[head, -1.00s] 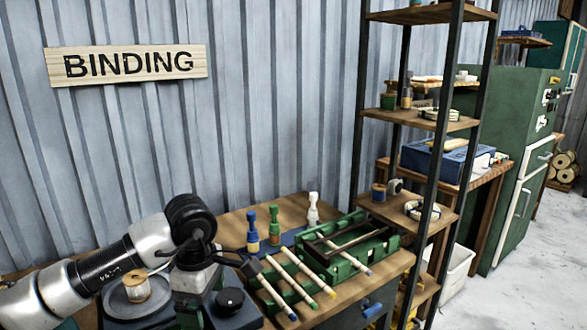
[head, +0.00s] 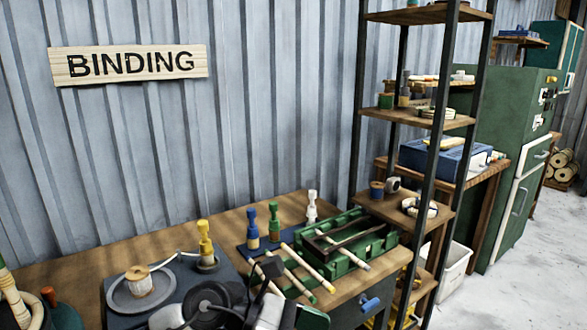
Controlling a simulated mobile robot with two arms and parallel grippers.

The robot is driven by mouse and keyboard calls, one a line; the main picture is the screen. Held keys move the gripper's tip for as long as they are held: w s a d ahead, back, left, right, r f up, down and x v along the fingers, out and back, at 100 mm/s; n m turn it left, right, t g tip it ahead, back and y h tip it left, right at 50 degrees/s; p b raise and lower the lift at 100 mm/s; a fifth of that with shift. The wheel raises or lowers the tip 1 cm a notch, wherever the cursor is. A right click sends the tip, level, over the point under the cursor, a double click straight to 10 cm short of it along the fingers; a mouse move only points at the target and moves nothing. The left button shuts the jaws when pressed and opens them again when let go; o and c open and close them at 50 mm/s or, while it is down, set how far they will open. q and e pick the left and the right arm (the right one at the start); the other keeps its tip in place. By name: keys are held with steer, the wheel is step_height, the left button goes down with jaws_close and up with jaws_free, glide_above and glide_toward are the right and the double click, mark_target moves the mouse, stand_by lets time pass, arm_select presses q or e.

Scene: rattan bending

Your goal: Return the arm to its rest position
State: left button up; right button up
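My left arm reaches in low at the bottom of the head view, with its dark round joint over the front of the bench (head: 60,262). The dark end of my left gripper (head: 268,272) shows near the pale sticks (head: 296,267). Its fingers are too small and cluttered to tell whether they are open or shut, and I cannot tell whether it touches a stick. My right gripper is not in view.
A thread spool (head: 139,281) sits on a round plate. Yellow (head: 205,243), blue (head: 253,230), green (head: 274,222) and white (head: 312,206) pegs stand upright. A green crate (head: 350,262) is at the right, beside a tall shelf (head: 405,207).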

arm_select(q)
step_height(320, 180, up, 5)
steer(key=n+t+h, duration=0.3)
steer(key=n+h, duration=0.3)
steer(key=w+a+n+t+y, duration=0.25)
steer(key=a+n+t, duration=0.35)
steer(key=n+t, duration=1.1)
steer(key=a+f+n+y, duration=1.25)
steer(key=n+y, duration=0.45)
steer(key=n, duration=0.4)
steer(key=s+a+f+n+g, duration=0.35)
steer(key=s+f+g, duration=0.4)
steer(key=s, duration=0.25)
steer(key=s+a+f+n+g, duration=0.2)
steer(key=s+f+n+g, duration=0.2)
steer(key=s+f+g, duration=0.5)
step_height(320, 180, down, 24)
steer(key=s+t+p, duration=0.1)
steer(key=s+p, duration=0.1)
steer(key=s, duration=0.1)
steer(key=s+a+f+p, duration=0.2)
steer(key=s+f, duration=1.1)
steer(key=s, duration=0.2)
steer(key=shift+s+a+f+m+g+y, duration=0.2)
steer(key=shift+s+a+m+g+y, duration=0.1)
steer(key=shift+m+g+y, duration=0.15)
